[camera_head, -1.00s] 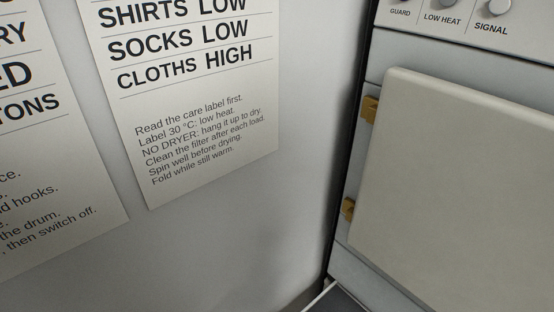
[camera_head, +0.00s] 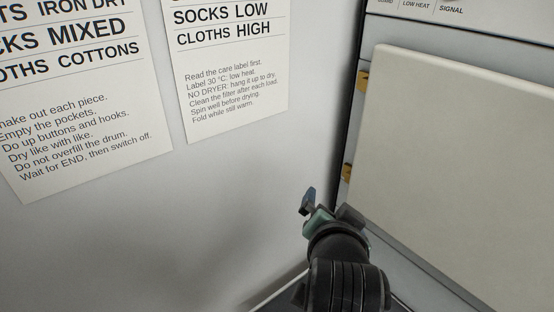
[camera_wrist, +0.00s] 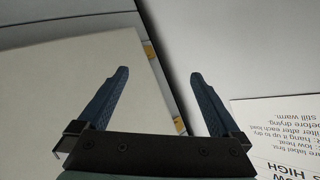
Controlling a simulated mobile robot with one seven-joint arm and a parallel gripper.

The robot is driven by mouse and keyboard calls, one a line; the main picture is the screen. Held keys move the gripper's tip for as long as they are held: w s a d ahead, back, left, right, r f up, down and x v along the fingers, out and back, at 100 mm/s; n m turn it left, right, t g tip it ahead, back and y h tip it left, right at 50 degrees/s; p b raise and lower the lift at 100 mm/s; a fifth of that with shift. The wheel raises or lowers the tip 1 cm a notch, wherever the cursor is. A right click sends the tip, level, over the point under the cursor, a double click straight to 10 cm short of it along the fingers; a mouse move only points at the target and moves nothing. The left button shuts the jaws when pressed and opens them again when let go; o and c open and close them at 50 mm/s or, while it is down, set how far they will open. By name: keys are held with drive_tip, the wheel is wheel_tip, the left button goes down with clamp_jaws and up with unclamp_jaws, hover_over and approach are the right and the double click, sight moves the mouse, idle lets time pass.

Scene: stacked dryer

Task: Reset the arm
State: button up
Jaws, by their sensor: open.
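My gripper (camera_head: 310,200) is in the lower middle of the head view, in front of the wall and just left of the dryer's edge. In the wrist view its two blue fingers (camera_wrist: 160,95) stand wide apart with nothing between them. The pale dryer door (camera_head: 455,170) fills the right of the head view, with brass-coloured hinges (camera_head: 362,80) on its left side. The door also shows at the left of the wrist view (camera_wrist: 70,80). I cannot tell the exact gap between gripper and door.
Two printed sheets, a left one (camera_head: 80,105) and a right one (camera_head: 230,90), are on the grey wall (camera_head: 190,240). The dryer's knob panel (camera_head: 480,18) is at the top right. The wall area left of my gripper is clear.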

drive_tip(key=a+r+n+t, duration=0.3)
drive_tip(key=r+t, duration=0.2)
drive_tip(key=r, duration=0.8)
drive_tip(key=s+a+r+n+t, duration=0.1)
drive_tip(key=s+a+r+t, duration=0.1)
drive_tip(key=r, duration=0.5)
drive_tip(key=s+a+r+n+t+y+b, duration=0.1)
drive_tip(key=s+a+r+n+t, duration=0.1)
drive_tip(key=s+r+t, duration=0.2)
drive_tip(key=s+a+r+n+t+y, duration=0.1)
drive_tip(key=s+a+r+n+t, duration=0.1)
drive_tip(key=s+r+t, duration=0.2)
drive_tip(key=s+r, duration=0.3)
drive_tip(key=r, duration=0.5)
drive_tip(key=shift+b, duration=0.3)
drive_tip(key=shift+s+a, duration=0.1)
